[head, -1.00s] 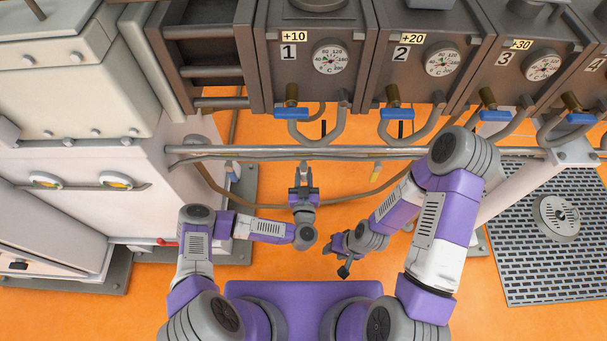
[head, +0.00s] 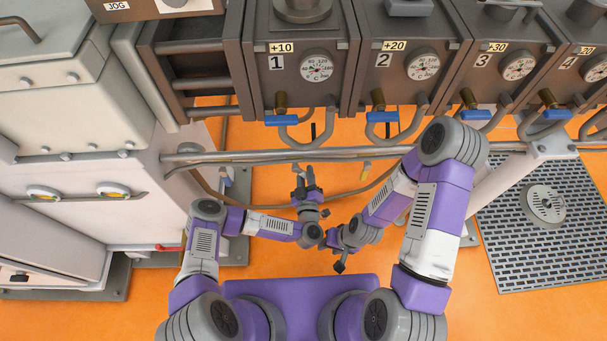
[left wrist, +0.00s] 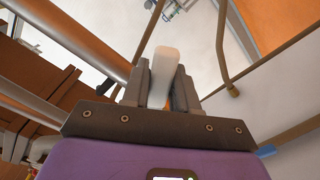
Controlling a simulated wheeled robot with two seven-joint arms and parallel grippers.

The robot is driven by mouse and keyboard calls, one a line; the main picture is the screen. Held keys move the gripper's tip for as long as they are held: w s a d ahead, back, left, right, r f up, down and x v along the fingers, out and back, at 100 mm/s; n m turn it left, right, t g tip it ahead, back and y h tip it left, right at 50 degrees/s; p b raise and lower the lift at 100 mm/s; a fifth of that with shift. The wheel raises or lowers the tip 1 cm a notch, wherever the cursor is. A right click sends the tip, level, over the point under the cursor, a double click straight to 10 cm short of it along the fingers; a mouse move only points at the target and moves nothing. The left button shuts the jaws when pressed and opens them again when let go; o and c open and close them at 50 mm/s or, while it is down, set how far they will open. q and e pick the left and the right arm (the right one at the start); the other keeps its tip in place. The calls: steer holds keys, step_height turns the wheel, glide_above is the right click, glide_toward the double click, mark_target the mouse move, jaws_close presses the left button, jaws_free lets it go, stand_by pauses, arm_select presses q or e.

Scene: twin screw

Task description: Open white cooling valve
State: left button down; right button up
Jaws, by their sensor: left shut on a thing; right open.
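My left gripper (head: 304,177) is below the horizontal pipe, in front of machine 1. In the left wrist view its fingers (left wrist: 160,88) are shut on a white valve handle (left wrist: 163,70), whose pale end stands up between them. In the head view the handle is too small and covered to make out clearly. My right gripper (head: 337,253) is open and empty, lower and to the right of the left one, over the orange floor.
Machines 1 (head: 297,65) and 2 (head: 390,65) carry blue-handled valves. A grey horizontal pipe (head: 340,154) crosses above. A white cabinet (head: 145,195) stands left.

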arm_select(q)
steer(key=shift+d, duration=0.1)
stand_by(0.4)
steer(key=c, duration=1)
jaws_free()
steer(key=shift+o, duration=0.2)
